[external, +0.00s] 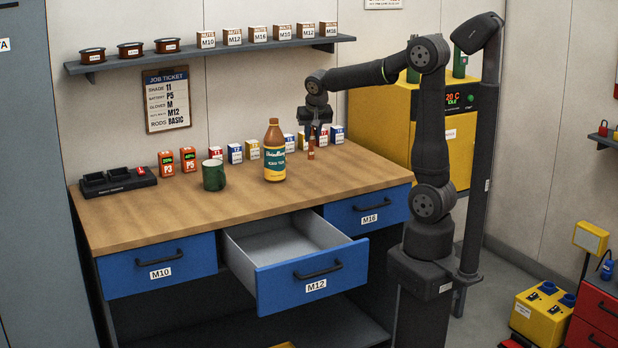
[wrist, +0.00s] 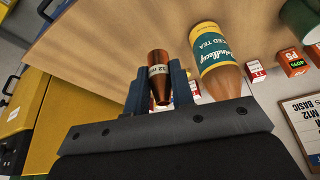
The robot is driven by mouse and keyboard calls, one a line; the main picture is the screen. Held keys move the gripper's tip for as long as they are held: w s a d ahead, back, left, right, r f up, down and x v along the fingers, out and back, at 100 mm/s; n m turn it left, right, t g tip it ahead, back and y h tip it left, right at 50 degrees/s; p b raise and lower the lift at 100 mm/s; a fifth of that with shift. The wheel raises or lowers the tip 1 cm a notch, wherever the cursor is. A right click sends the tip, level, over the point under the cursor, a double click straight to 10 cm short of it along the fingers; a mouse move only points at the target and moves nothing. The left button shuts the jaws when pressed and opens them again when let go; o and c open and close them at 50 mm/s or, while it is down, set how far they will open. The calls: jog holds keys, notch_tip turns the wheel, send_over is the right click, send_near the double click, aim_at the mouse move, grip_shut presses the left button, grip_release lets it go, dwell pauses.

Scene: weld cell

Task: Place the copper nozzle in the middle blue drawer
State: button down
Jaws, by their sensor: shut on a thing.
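The copper nozzle (wrist: 158,75) is a small copper-brown cylinder with a white label, partly readable as "12". My gripper (wrist: 158,98) is shut on it, one finger on each side. In the external view the nozzle (external: 311,150) hangs below my gripper (external: 312,140) near the back right of the bench, by the row of small boxes. I cannot tell whether it clears the bench top. The middle blue drawer (external: 312,278), labelled M12, is pulled out and looks empty inside. It lies in front of and below my gripper.
A brown tea bottle (external: 274,155) stands just left of the nozzle. A green mug (external: 214,175), orange battery packs (external: 188,160) and a black charger (external: 118,182) are further left. Drawers M10 (external: 158,266) and M16 (external: 368,210) are shut. The bench front is clear.

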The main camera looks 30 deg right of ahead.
jog(key=s+a+f+n, duration=0.1)
jog(key=s+a, duration=0.3)
jog(key=s, duration=0.2)
jog(key=s+a+f, duration=0.1)
jog(key=s+a, duration=0.2)
jog(key=s, duration=0.3)
notch_tip(320, 180, down, 21)
jog(key=a+f, duration=0.2)
jog(key=a, duration=0.1)
jog(key=s+a+f, duration=0.1)
jog(key=a+f, duration=0.1)
jog(key=a, duration=0.2)
jog(key=s+a+f, duration=0.1)
jog(key=a+f, duration=0.2)
jog(key=a, duration=0.1)
jog(key=shift+s+a, duration=0.2)
jog(key=shift+a, duration=0.05)
jog(key=shift+f, duration=2.05)
jog(key=shift+y, duration=0.3)
jog(key=shift+f, duration=0.15)
jog(key=c, duration=1.2)
grip_release()
jog(key=shift+c, duration=0.2)
